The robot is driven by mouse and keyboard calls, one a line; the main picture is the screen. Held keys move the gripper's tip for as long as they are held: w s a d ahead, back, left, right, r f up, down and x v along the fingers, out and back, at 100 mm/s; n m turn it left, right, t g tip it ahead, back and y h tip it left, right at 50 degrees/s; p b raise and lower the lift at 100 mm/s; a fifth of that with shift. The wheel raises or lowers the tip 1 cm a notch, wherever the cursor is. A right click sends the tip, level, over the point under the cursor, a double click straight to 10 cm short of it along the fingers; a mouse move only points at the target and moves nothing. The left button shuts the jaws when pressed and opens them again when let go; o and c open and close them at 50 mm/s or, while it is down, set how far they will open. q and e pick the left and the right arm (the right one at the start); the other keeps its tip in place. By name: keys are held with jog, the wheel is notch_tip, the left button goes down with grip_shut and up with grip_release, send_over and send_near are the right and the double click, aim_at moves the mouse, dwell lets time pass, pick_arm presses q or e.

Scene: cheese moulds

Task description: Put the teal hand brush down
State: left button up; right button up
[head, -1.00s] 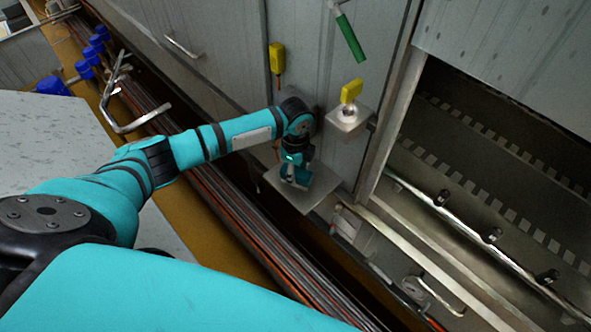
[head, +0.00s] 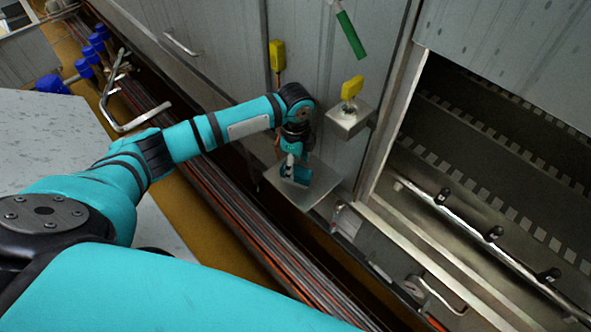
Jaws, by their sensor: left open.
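The teal hand brush (head: 300,176) sits on a small square metal shelf (head: 318,197) that sticks out from the grey cabinet wall. It is small in the head view, and my left gripper hides part of it. My left gripper (head: 288,168) is open, pointing down right at the brush from above. I cannot tell whether its fingers still touch the brush. My right gripper is not in view.
A smaller metal shelf (head: 343,124) with a yellow-topped item (head: 352,88) stands just above right. A yellow-handled tool (head: 277,56) and a green-handled one (head: 350,35) are on the wall. Pipes (head: 215,180) run below.

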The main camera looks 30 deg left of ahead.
aim_at(296, 169)
pick_arm(q)
notch_tip(296, 169, up, 9)
jog(key=b, duration=0.1)
jog(key=shift+f, duration=0.1)
dwell(1.6)
